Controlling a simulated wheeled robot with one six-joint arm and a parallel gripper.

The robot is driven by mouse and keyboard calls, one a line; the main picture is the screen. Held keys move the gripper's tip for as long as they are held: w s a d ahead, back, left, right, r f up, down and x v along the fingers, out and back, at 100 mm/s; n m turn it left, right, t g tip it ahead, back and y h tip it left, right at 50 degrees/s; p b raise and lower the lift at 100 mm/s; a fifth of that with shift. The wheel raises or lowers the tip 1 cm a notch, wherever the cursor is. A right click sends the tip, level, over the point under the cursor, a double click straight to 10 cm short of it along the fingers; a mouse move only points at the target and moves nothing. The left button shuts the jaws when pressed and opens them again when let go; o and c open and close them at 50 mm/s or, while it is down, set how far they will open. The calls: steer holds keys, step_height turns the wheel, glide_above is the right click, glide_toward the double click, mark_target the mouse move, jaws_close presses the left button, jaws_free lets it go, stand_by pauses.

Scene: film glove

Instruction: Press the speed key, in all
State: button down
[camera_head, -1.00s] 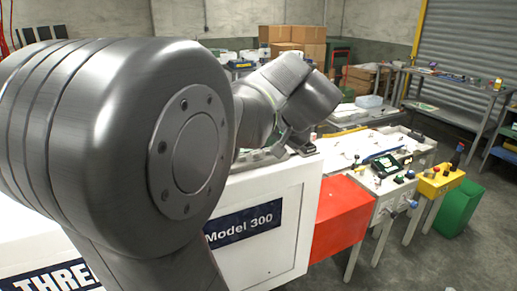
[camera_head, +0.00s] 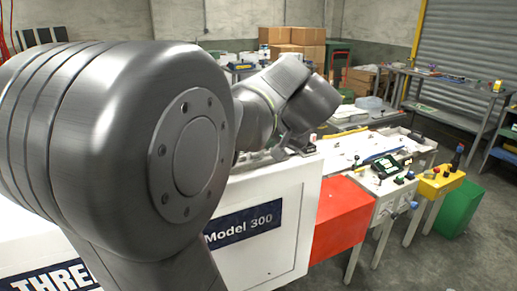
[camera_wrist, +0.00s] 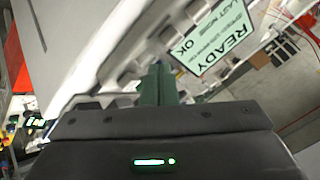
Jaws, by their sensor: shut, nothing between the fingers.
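In the wrist view, my gripper (camera_wrist: 160,84) is shut and empty, its green-grey fingers together over a pale machine panel. A lit display (camera_wrist: 212,38) reading "READY" and "OK" is just beyond and right of the fingertips, tilted in the picture. Several grey raised shapes line the panel near the fingertips; I cannot read which one is the speed key. I cannot tell whether the fingertips touch anything. In the head view, my arm hides much of the white machine (camera_head: 292,258) marked "Model 300", and my gripper is low over its top.
A red box (camera_head: 343,210) adjoins the machine's right side. A white worktable (camera_head: 345,150) with tools stands behind it. A yellow control box (camera_head: 438,183) and a green bin (camera_head: 461,208) are further right. Stacked cartons (camera_head: 292,36) are at the back. The floor at right is clear.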

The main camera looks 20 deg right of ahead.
steer(key=shift+r+p, duration=0.65)
steer(key=shift+r, duration=0.2)
step_height(320, 180, up, 5)
steer(key=p, duration=0.3)
steer(key=shift+p, duration=0.4)
steer(key=shift+a+f, duration=0.1)
